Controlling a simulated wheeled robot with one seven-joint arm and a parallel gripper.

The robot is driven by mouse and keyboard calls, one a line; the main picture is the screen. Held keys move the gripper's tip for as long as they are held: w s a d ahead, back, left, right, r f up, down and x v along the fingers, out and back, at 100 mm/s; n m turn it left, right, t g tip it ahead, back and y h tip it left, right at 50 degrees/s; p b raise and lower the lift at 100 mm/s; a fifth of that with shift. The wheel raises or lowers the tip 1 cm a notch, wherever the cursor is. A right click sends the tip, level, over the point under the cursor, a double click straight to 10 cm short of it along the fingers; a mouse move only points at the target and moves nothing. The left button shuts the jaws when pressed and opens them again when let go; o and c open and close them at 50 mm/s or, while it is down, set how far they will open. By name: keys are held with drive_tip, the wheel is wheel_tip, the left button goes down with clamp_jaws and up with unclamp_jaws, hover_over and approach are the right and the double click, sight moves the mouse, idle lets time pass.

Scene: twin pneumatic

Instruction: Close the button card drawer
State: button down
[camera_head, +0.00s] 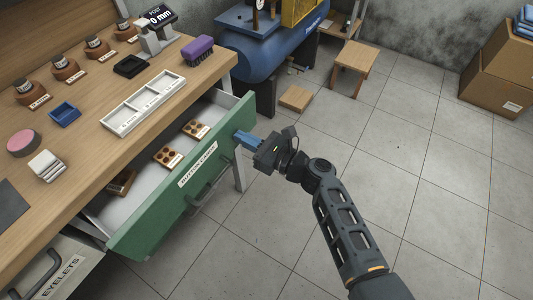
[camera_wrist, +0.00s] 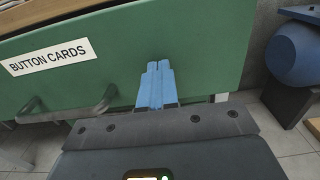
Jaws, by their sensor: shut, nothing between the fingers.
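The button card drawer (camera_head: 190,182) has a green front and is pulled out from the bench. Its label "BUTTON CARDS" (camera_wrist: 48,57) shows in the wrist view, with a metal handle (camera_wrist: 68,112) below it. Button cards (camera_head: 168,157) lie inside the drawer. My gripper (camera_head: 240,136) has blue fingers that are shut and empty. Its tips are at the drawer front, near its right end, right of the label and handle. In the wrist view the fingertips (camera_wrist: 159,66) point at the green face; I cannot tell whether they touch it.
The wooden bench top (camera_head: 95,105) above holds a white tray (camera_head: 145,104), a purple brush (camera_head: 197,50) and several stamps. An "EYELETS" drawer (camera_head: 60,275) is at lower left. A blue compressor tank (camera_head: 270,50) stands behind. The tiled floor (camera_head: 440,190) to the right is clear.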

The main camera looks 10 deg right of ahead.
sight(207, 120)
drive_tip(key=b+x, duration=0.5)
drive_tip(key=x, duration=0.5)
drive_tip(key=shift+w+a+f, duration=0.15)
drive_tip(key=shift+w+a, duration=0.1)
drive_tip(key=shift+a, duration=0.05)
drive_tip(key=shift+w+a, duration=0.35)
drive_tip(key=shift+a, duration=0.1)
drive_tip(key=shift+w+a+r+b, duration=0.1)
drive_tip(key=shift+a+r+b, duration=0.1)
drive_tip(key=shift+r+b, duration=0.15)
